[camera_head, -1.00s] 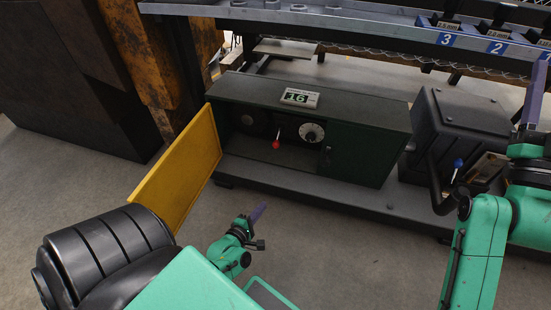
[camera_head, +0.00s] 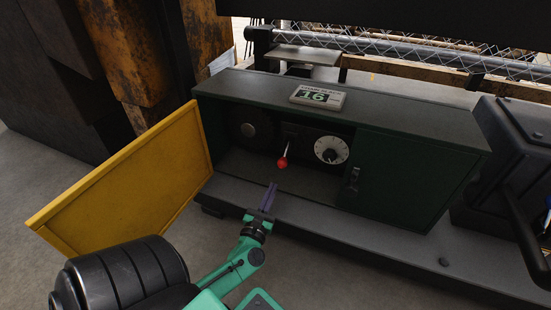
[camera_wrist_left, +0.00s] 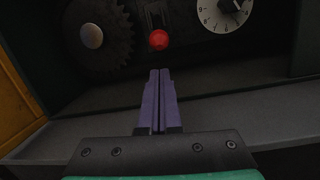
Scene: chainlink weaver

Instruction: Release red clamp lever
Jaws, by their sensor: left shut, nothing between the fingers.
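The red clamp lever (camera_head: 283,161) has a red ball knob on a thin pale stem. It stands inside the open bay of the dark green cabinet (camera_head: 414,180), left of a white dial (camera_head: 331,150). My left gripper (camera_head: 270,187) is shut and empty at the front of the bay, below and in front of the knob, apart from it. In the left wrist view the purple fingers (camera_wrist_left: 159,72) are together and point toward the red knob (camera_wrist_left: 159,39). My right gripper is not in view.
The yellow door (camera_head: 135,185) stands swung open left of the bay. A toothed gear (camera_wrist_left: 92,36) sits left of the knob. A "16" display (camera_head: 318,97) is on the cabinet top. A black machine housing (camera_head: 510,170) is at the right.

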